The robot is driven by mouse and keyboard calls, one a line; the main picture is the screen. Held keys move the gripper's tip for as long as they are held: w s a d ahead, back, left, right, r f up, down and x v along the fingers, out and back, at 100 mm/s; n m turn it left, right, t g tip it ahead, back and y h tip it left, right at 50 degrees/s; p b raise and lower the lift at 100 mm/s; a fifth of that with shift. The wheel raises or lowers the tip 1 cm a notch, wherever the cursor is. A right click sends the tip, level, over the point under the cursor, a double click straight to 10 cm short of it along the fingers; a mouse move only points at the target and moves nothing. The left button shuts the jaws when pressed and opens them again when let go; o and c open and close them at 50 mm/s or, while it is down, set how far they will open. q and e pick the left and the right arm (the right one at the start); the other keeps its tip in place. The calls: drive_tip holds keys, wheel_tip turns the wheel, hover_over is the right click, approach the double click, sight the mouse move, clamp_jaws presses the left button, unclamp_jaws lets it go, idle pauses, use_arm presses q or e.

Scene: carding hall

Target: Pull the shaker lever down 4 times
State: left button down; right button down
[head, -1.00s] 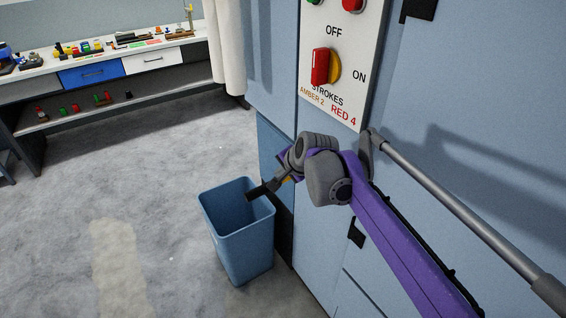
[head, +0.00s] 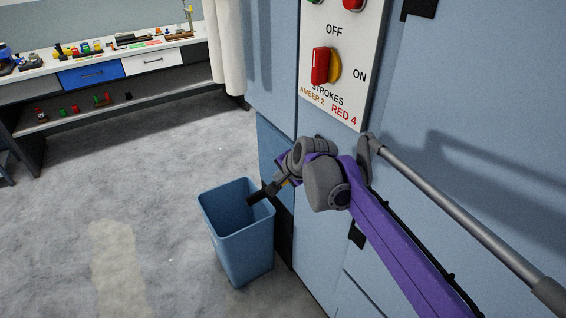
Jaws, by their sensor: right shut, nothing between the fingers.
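The shaker lever (head: 455,215) is a grey metal rod on the blue machine front. It runs from a pivot at the upper left to a darker end (head: 548,291) at the lower right of the picture. My right gripper (head: 254,200) is shut and empty. It points left, in front of the blue bin's rim in the picture, well to the left of the lever and apart from it. My purple right arm passes below the lever in the picture. My left gripper is out of view.
A white panel (head: 345,50) reads OFF, ON, STROKES, AMBER 2 and RED 4, with a red knob (head: 320,66). A blue bin (head: 241,245) stands on the floor by the machine. A workbench (head: 100,62) with small items stands at the back left. The left floor is open.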

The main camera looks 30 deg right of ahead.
drive_tip(key=shift+a, duration=0.1)
drive_tip(key=shift+d+r+p, duration=0.15)
drive_tip(key=shift+r+p, duration=0.25)
drive_tip(key=shift+r, duration=0.1)
drive_tip(key=shift+d+r+p, duration=0.15)
drive_tip(key=shift+r+p, duration=0.25)
drive_tip(key=shift+r, duration=0.1)
drive_tip(key=shift+w+d+r+p, duration=0.1)
drive_tip(key=shift+d+r+p, duration=0.15)
drive_tip(key=shift+r+p, duration=0.35)
drive_tip(key=shift+s+d+r+p, duration=0.1)
drive_tip(key=shift+d+r+p, duration=0.2)
drive_tip(key=shift+r+p, duration=0.3)
drive_tip(key=shift+w+d+r+p, duration=0.1)
drive_tip(key=shift+d+r+p, duration=0.15)
drive_tip(key=shift+r+p, duration=0.3)
drive_tip(key=shift+d+r+p, duration=0.2)
drive_tip(key=shift+r+p, duration=0.1)
drive_tip(key=shift+r, duration=0.2)
drive_tip(key=shift+d+r+p, duration=0.15)
drive_tip(key=shift+r+p, duration=0.15)
drive_tip(key=shift+r, duration=0.2)
drive_tip(key=shift+r, duration=0.1)
drive_tip(key=r+p, duration=0.1)
drive_tip(key=d+r+p, duration=0.1)
drive_tip(key=r, duration=0.1)
drive_tip(key=r+p, duration=0.1)
drive_tip(key=shift+w+d+r+p, duration=0.15)
drive_tip(key=shift+d+r+p, duration=0.05)
drive_tip(key=shift+d+p, duration=0.15)
